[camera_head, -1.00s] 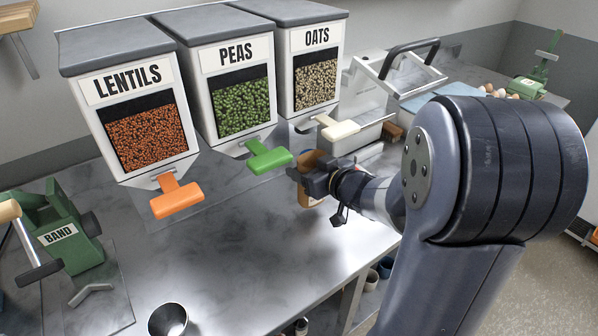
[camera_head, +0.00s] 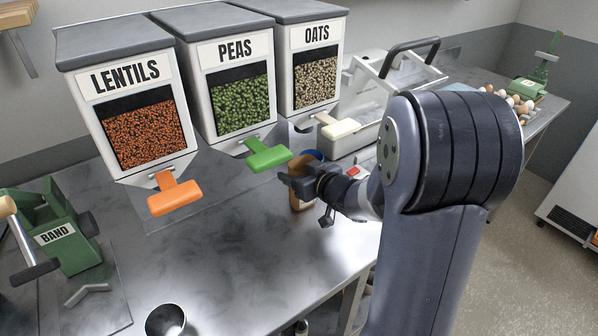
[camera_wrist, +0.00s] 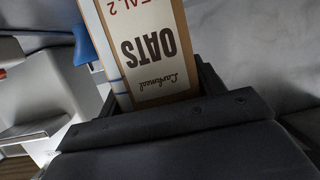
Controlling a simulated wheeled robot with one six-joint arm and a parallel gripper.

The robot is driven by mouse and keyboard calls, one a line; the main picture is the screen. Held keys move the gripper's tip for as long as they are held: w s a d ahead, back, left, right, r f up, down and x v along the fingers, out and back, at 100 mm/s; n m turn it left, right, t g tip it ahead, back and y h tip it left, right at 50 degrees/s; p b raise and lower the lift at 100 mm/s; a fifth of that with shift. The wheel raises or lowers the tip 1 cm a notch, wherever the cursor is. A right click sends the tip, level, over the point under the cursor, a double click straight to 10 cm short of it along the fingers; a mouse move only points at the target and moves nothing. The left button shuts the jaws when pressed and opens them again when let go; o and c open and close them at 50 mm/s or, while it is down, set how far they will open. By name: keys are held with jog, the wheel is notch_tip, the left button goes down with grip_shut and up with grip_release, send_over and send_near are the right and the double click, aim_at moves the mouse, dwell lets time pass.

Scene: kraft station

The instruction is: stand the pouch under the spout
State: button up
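The pouch (camera_head: 301,199) is brown kraft; its white label reading OATS shows in the wrist view (camera_wrist: 153,52). My gripper (camera_head: 296,184) is shut on it, with a dark finger on each side of the pouch in the wrist view. The pouch looks roughly upright, near the bench top, to the right of the green peas lever and in front of the oats dispenser (camera_head: 301,104). The oats spout's cream lever (camera_head: 340,128) is above and to the right of it. I cannot tell whether its base touches the bench; my gripper hides part of it.
The peas (camera_head: 207,119) and lentils (camera_head: 102,153) dispensers, with green (camera_head: 268,159) and orange (camera_head: 174,198) levers, stand to the left. A sealing machine (camera_head: 357,135) stands to the right. A metal cup (camera_head: 165,319) is in front. The bench (camera_head: 235,250) is clear in the middle.

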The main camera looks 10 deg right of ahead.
aim_at(301, 161)
jog(key=o, duration=0.4)
jog(key=shift+o, duration=0.2)
jog(key=shift+r, duration=0.1)
jog(key=shift+r, duration=0.2)
jog(key=p+v, duration=0.1)
jog(key=v, duration=1.1)
jog(key=shift+p, duration=0.3)
jog(key=shift+a+f, duration=0.1)
jog(key=b+x, duration=0.1)
jog(key=x, duration=1.1)
jog(key=shift+f, duration=0.1)
notch_tip(301, 161, up, 3)
jog(key=shift+s+r, duration=0.1)
jog(key=shift+s+d+r+p, duration=0.1)
jog(key=shift+d+r+p, duration=0.15)
jog(key=shift+p, duration=0.05)
